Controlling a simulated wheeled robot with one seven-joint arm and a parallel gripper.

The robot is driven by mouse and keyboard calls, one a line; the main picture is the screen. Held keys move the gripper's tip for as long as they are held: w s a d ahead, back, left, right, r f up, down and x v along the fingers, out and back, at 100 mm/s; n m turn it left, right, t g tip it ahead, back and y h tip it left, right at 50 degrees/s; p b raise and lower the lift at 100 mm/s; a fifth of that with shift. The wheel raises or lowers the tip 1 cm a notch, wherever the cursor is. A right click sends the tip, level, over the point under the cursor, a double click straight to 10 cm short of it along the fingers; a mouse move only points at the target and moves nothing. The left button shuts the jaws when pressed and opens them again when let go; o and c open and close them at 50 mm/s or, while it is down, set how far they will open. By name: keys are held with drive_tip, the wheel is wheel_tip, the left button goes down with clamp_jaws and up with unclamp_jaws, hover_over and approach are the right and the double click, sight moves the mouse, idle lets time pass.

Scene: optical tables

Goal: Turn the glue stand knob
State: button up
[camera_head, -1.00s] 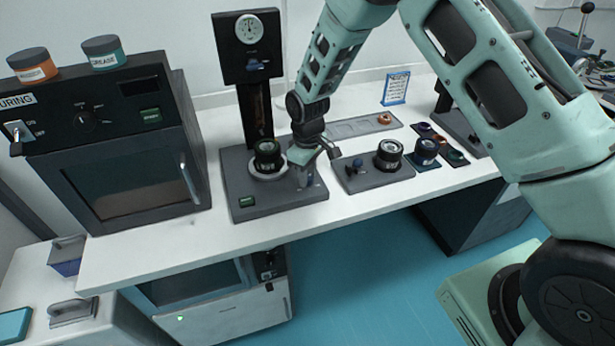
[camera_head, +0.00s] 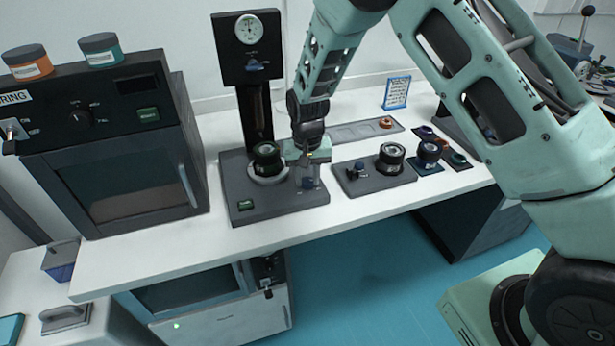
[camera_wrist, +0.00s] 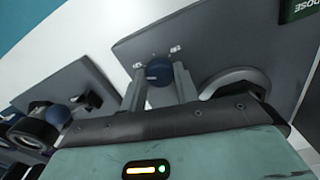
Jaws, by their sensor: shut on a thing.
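The glue stand (camera_head: 236,203) is a dark grey base with a rear column, a dial gauge (camera_head: 249,29) on top and a green button (camera_head: 246,204) at the front left. Its blue knob (camera_head: 308,183) is at the base's right side. In the wrist view the knob (camera_wrist: 159,73) sits between the two fingers, with two small white marks beyond it. My gripper (camera_wrist: 159,84) is shut on the knob from above. A black lens barrel (camera_head: 267,156) stands in a pale ring on the base, left of my gripper (camera_head: 307,182).
A smaller plate (camera_head: 375,183) with another blue knob (camera_head: 357,169) and a black lens (camera_head: 391,156) lies close on the right. A curing oven (camera_head: 120,150) stands on the left. The white bench front (camera_head: 215,245) is clear.

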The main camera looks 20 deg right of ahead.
sight(307, 180)
drive_tip(key=shift+m, duration=0.6)
drive_tip(key=shift+r, duration=0.1)
drive_tip(key=shift+w, duration=0.1)
drive_tip(key=o, duration=1)
drive_tip(key=shift+c, duration=0.2)
wheel_tip(307, 180, up, 17)
drive_tip(key=b, duration=0.3)
drive_tip(key=shift+r, duration=0.2)
